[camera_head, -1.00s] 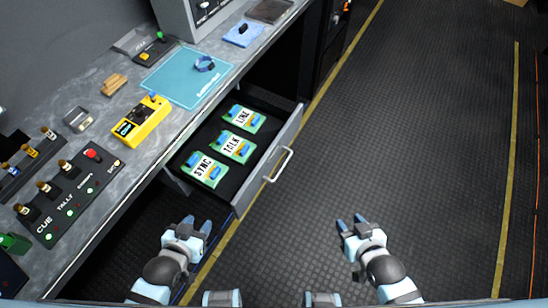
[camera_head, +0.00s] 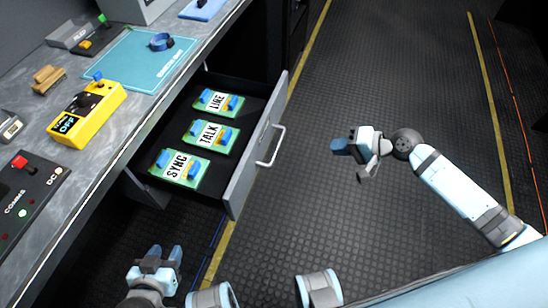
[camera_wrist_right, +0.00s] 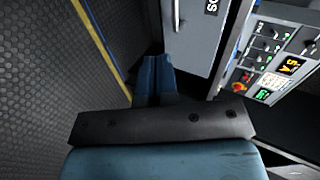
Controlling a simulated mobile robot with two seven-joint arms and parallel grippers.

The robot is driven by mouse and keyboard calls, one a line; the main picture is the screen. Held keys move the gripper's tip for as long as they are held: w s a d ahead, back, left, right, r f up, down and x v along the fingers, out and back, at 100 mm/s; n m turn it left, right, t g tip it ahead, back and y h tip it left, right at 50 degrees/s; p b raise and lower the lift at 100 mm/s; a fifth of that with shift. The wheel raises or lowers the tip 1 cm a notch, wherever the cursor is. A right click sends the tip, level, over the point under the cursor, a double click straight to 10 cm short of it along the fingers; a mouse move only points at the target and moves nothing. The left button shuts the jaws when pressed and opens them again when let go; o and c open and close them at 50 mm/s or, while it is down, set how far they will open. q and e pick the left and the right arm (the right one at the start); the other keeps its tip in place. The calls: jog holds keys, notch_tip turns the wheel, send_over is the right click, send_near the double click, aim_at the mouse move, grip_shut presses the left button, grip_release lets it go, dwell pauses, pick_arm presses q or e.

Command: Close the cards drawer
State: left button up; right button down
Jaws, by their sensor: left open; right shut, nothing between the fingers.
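The cards drawer (camera_head: 258,155) stands pulled out from under the counter in the head view, with a grey front and a bar handle (camera_head: 272,146) facing right. Inside lie three green cards, LINE (camera_head: 218,102), TALK (camera_head: 210,135) and SYNC (camera_head: 179,168). My right gripper (camera_head: 337,146) is shut and empty, to the right of the handle and apart from it. Its shut fingers (camera_wrist_right: 154,78) also show in the right wrist view, near a grey panel (camera_wrist_right: 190,35). My left gripper (camera_head: 164,254) is open and empty at the lower left, below the drawer's near end.
The counter (camera_head: 100,135) holds a yellow box (camera_head: 87,112), a blue mat (camera_head: 140,62) with a blue ring-shaped item, and a dark button panel (camera_head: 25,200). The dark floor (camera_head: 390,90) right of the drawer is clear. The wrist view shows a control panel (camera_wrist_right: 268,60).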

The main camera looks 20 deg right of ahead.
pick_arm(q)
jog(key=shift+w+f+b, duration=0.15)
jog(key=shift+f+b, duration=0.3)
jog(key=shift+b, duration=0.5)
pick_arm(e)
jog(key=r+x, duration=0.1)
jog(key=x, duration=1.3)
jog(key=shift+w+a+r+g+y, duration=0.25)
jog(key=shift+a+r+g+y, duration=0.05)
jog(key=shift+a, duration=0.1)
send_near(197, 121)
jog(key=x, duration=0.6)
jog(key=shift+w+a+f, duration=0.1)
jog(key=shift+a+f, duration=0.1)
jog(key=shift+a, duration=0.1)
jog(key=shift+w+a, duration=0.35)
jog(key=shift+a, duration=0.15)
pick_arm(q)
jog(key=shift+d, duration=0.1)
pick_arm(e)
jog(key=shift+r, duration=0.1)
pick_arm(q)
jog(key=shift+r, duration=0.1)
pick_arm(e)
jog(key=shift+a+r, duration=0.1)
